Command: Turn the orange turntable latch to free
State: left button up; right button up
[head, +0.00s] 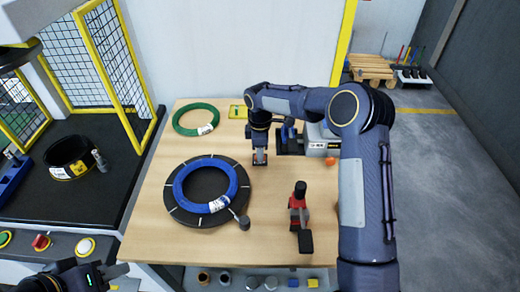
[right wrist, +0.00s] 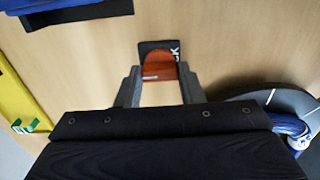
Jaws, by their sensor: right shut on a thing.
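The black turntable (head: 236,170) lies on the wooden table with a blue coil (head: 186,204) on top of it. The orange latch (right wrist: 158,68) shows in the right wrist view between my right fingertips, beside a black plate with white letters ending in "CK". My right gripper (head: 259,160) points down at the turntable's far right edge and is shut on the latch; in the head view the fingers mostly hide it. My left gripper (head: 118,271) is low at the left, away from the table; its finger gap is not clear.
A green coil (head: 178,122) lies at the back left beside a yellow item (head: 238,111). A red and black tool (head: 299,214) stands at the right. A grey device (head: 320,140) is behind my right arm. A caged machine with a black ring (head: 62,153) is left.

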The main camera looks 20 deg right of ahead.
jog(key=o, duration=1)
notch_tip(320, 180, up, 7)
jog(key=shift+b, duration=0.45)
jog(key=shift+r, duration=0.45)
